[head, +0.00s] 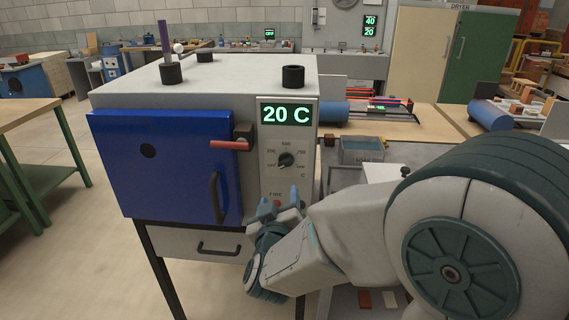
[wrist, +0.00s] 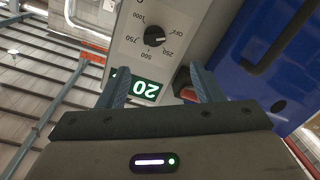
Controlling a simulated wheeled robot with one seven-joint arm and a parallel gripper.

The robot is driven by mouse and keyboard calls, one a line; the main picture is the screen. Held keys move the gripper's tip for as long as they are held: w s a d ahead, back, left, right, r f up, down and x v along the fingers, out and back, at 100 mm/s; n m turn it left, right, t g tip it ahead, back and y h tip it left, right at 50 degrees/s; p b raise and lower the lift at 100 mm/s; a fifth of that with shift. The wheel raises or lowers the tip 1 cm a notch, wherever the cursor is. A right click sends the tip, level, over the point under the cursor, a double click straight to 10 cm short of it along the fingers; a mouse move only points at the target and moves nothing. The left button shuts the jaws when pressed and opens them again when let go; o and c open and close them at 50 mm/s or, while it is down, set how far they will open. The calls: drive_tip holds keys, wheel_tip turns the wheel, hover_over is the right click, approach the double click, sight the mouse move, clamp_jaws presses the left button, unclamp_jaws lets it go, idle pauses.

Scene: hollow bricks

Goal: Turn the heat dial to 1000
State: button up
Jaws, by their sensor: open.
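The heat dial (head: 286,159) is a round black knob on the grey control panel of a kiln. In the wrist view the dial (wrist: 153,36) appears upside down, ringed by marks from OFF through 250, 500 and 750 to 1000. Its pale pointer seems to face the OFF side, though it is small. The green display (head: 287,114) above the dial reads 20 C; it shows in the wrist view (wrist: 146,89) partly behind a finger. My gripper (head: 280,199) is open and empty, just below the dial in the head view and apart from it. In the wrist view my gripper (wrist: 160,70) points towards the panel.
The blue kiln door (head: 165,165) is left of the panel, with a dark handle (head: 216,197). A red-tipped lever (head: 229,144) sticks out beside the panel. A red button (head: 277,202) sits low on the panel near my fingers. A workbench (head: 395,119) stands behind at the right.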

sight(284, 164)
drive_tip(key=shift+t+h, duration=0.3)
drive_tip(key=w+p, duration=0.1)
drive_tip(key=w, duration=0.3)
drive_tip(key=w+p, duration=0.1)
drive_tip(key=w, duration=0.4)
drive_tip(key=w+p, duration=0.1)
drive_tip(key=w, duration=0.3)
drive_tip(key=shift+w+d+r, duration=0.25)
drive_tip(key=shift+r, duration=0.05)
drive_tip(key=c, duration=1)
